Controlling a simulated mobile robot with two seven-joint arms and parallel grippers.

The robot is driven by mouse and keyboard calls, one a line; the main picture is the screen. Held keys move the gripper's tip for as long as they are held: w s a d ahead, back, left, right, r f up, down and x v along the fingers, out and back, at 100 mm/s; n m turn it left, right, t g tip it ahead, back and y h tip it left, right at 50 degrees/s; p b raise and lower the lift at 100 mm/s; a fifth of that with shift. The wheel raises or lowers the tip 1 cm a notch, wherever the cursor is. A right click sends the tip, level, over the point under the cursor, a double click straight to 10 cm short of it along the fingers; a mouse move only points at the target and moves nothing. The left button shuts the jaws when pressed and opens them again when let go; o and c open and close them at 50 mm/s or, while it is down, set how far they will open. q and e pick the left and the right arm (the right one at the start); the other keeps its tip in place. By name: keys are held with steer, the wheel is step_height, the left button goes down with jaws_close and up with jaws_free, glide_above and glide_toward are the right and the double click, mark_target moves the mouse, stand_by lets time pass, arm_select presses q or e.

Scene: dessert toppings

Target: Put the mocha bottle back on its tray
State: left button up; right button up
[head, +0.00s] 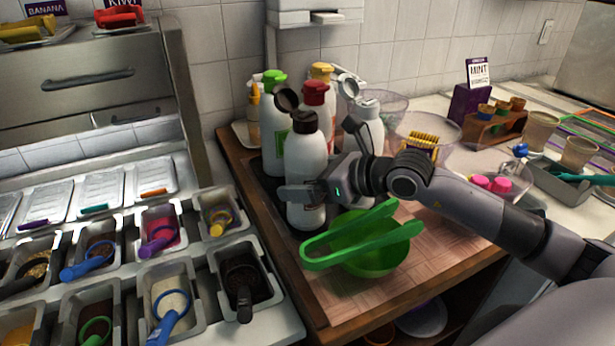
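The mocha bottle (304,160), white with a dark brown cap whose lid is flipped open, stands upright at the front of a bottle group. My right gripper (304,193) comes in from the right around its lower body. One finger lies across its front; the other is hidden behind it, and the grip looks closed on it. The dark tray (264,184) shows at the left of the bottle. The bottle's base is at or just over the tray's front; contact is hard to tell. My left gripper is out of view.
Behind stand bottles with green (273,120), red (315,98) and yellow caps, and a white one (368,112). A green bowl with tongs (370,250) sits close in front. Topping bins (240,275) lie left. Clear bowls and a wooden rack (492,128) are right.

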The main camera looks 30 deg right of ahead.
steer(key=shift+r, duration=0.15)
steer(key=b+v, duration=0.3)
steer(key=v, duration=0.6)
steer(key=shift+s+f, duration=0.1)
steer(key=shift+f, duration=0.1)
steer(key=shift+s+r, duration=0.1)
steer(key=shift+r, duration=0.1)
steer(key=shift+v, duration=1.25)
steer(key=shift+d, duration=0.1)
